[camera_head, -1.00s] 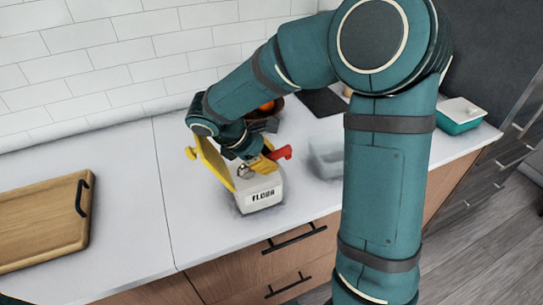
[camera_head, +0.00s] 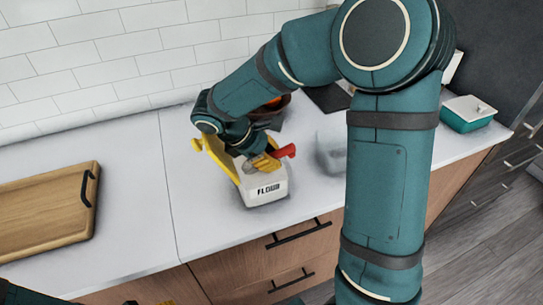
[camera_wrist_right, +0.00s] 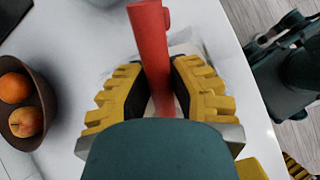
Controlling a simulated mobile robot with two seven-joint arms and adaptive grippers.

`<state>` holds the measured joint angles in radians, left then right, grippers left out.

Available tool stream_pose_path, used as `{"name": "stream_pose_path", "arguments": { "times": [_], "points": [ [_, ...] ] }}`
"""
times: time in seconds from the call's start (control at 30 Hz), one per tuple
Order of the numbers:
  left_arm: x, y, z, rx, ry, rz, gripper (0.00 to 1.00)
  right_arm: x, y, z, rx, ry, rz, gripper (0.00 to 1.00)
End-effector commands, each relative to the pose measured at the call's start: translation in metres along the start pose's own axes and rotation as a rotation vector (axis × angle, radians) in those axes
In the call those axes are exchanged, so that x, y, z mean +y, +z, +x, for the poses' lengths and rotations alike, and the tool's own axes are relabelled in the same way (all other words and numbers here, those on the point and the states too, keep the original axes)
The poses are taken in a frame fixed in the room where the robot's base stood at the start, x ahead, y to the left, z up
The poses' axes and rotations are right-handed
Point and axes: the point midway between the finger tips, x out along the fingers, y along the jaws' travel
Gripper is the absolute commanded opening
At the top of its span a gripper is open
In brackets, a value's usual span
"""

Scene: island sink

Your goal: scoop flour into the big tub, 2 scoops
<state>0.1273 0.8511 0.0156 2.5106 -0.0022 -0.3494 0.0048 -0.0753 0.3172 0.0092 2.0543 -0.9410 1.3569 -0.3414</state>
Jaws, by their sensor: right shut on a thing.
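The white flour tub (camera_head: 264,190), labelled FLOUR, stands on the counter with its yellow lid (camera_head: 219,155) tipped up. My right gripper (camera_head: 264,163) is over its open top, shut on the red scoop handle (camera_head: 285,151). In the right wrist view the red handle (camera_wrist_right: 153,50) stands between the yellow pads of the right gripper (camera_wrist_right: 160,75); the scoop's bowl is hidden. A clear tub (camera_head: 328,153), which looks like the big tub, stands to the right, partly hidden by my arm. Only a yellow bit of my left gripper (camera_head: 167,302) shows at the bottom edge.
A brown bowl of fruit (camera_wrist_right: 38,85) stands behind the flour, also seen in the head view (camera_head: 272,110). A wooden board (camera_head: 45,210) lies at left. A teal dish (camera_head: 467,114) stands at far right.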

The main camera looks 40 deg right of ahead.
Motion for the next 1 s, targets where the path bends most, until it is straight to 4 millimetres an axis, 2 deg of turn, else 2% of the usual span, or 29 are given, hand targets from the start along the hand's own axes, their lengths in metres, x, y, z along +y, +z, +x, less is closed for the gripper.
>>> {"name": "stream_pose_path", "arguments": {
  "times": [0.37,1.0],
  "points": [
    [0.001,0.0,-0.001,0.0,0.0,0.0,0.63,0.0,0.001,-0.001,0.0,0.0,0.0,0.0],
    [0.011,-0.007,-0.029,0.012,-0.002,-0.006,0.63,0.006,0.021,-0.028,0.0,0.0,0.0,0.0]
  ]
}}
